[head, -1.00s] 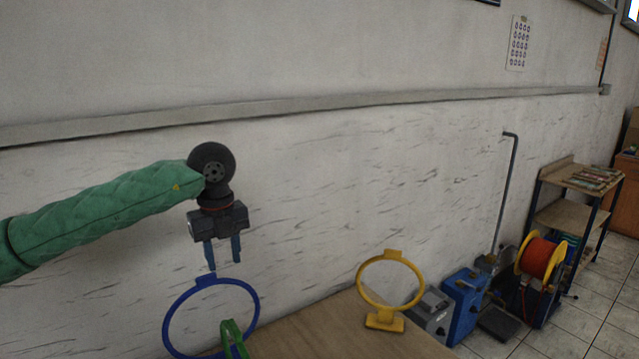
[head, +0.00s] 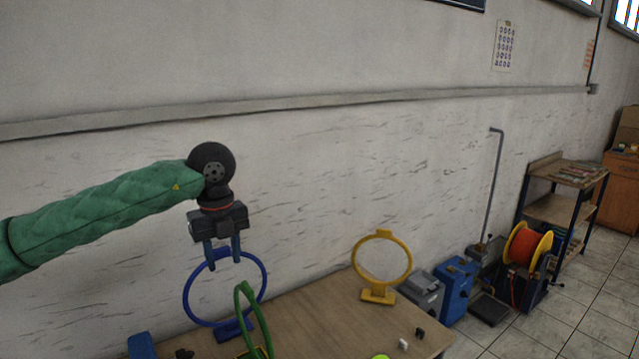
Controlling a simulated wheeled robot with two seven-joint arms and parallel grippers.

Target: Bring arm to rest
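My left arm, in a green sleeve, reaches in from the left in the head view. Its gripper (head: 222,254) points down with two blue fingers apart and nothing between them. In the picture the fingers overlap the top of a blue ring stand (head: 186,302); I cannot tell whether they touch it. A green ring stand (head: 243,312) is in front of the blue one. A yellow ring stand (head: 410,262) stands upright further right. My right gripper is not in view.
The wooden table (head: 330,325) has bare room between the rings. Small dark and white pieces (head: 403,344) lie near its right edge. A blue machine (head: 456,290), an orange hose reel (head: 526,247) and a shelf (head: 560,210) stand right, along the wall.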

